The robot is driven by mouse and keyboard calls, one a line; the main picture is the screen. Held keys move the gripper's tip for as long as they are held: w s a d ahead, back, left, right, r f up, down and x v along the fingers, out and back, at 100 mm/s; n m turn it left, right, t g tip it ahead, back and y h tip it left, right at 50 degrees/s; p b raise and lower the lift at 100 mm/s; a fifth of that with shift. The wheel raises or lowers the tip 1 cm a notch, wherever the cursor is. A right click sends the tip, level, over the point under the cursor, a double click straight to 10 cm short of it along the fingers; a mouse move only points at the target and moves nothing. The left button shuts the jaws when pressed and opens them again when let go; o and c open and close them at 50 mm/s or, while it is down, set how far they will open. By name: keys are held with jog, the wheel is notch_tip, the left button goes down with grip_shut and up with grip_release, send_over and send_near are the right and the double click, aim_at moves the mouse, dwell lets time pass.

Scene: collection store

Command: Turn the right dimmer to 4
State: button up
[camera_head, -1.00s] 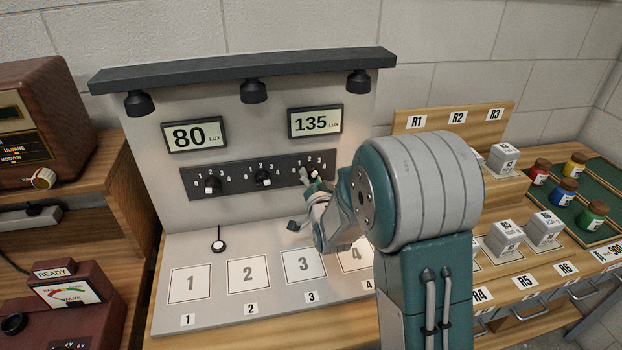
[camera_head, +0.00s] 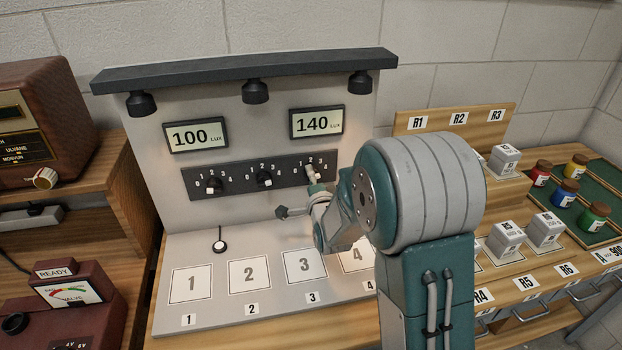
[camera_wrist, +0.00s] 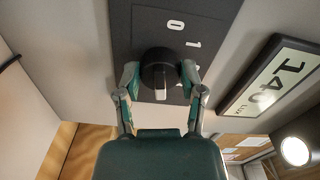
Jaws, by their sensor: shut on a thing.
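The right dimmer (camera_wrist: 157,72) is a round black knob with a white pointer mark, on the dark strip of the grey light panel. In the wrist view my gripper (camera_wrist: 160,75) has one finger on each side of it and is shut on it. The pointer is turned away from the visible 0 and 1 marks; the higher marks are hidden. In the head view my gripper (camera_head: 314,180) is at the right end of the strip and partly covers this dimmer. The right display (camera_head: 317,122) reads 140 lux; the left display (camera_head: 196,136) reads 100 lux.
The left dimmer (camera_head: 214,185) and middle dimmer (camera_head: 264,178) sit on the same strip. Below are numbered pads (camera_head: 249,273) and a small white button (camera_head: 219,246). A lamp hood (camera_head: 225,73) overhangs the panel. Labelled grey blocks (camera_head: 546,229) and coloured jars stand at the right.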

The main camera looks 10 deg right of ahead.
jog(key=shift+d, duration=0.1)
dwell(0.3)
jog(key=o, duration=1.1)
jog(key=shift+w, duration=0.1)
jog(key=shift+o, duration=0.2)
jog(key=s, duration=1.2)
jog(key=shift+f, duration=0.15)
